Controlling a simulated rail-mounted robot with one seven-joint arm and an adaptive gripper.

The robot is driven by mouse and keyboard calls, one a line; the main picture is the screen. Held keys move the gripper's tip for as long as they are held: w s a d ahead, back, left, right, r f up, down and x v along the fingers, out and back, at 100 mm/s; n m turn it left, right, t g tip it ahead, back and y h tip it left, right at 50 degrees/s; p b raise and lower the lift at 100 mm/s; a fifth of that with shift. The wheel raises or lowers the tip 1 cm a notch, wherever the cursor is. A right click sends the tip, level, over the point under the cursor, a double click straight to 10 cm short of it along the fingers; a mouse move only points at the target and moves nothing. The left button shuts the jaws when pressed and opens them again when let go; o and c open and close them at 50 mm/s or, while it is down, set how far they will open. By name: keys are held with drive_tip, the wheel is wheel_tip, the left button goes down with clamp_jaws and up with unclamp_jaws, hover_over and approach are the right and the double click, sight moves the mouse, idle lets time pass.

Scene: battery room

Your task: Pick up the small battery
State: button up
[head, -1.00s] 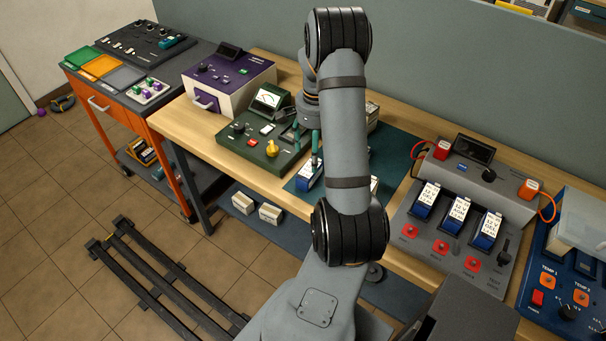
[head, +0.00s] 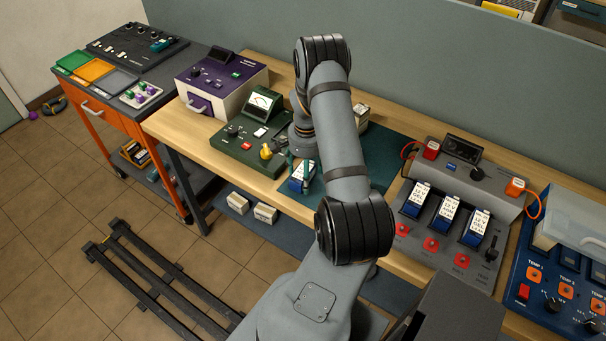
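A small blue battery with a white label (head: 300,180) is on the dark green mat (head: 384,165) on the wooden bench, left of my arm. My gripper (head: 303,170) is low over this battery, with its teal fingertips down at it. The fingers look apart, one on each side of the battery's upper part, but the view is too small to tell whether they touch it. The wrist and arm hide much of the gripper and part of the mat.
A grey charger with several blue batteries (head: 446,214) stands right of the mat. A green meter box (head: 240,145) with a yellow knob is close on the left, a purple-and-white box (head: 225,80) behind it. A pale block (head: 361,115) sits behind the arm. A blue panel (head: 560,270) is far right.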

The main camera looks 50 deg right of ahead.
drive_tip(key=shift+c, duration=0.7)
drive_tip(key=c, duration=1.6)
clamp_jaws()
drive_tip(key=shift+r, duration=0.15)
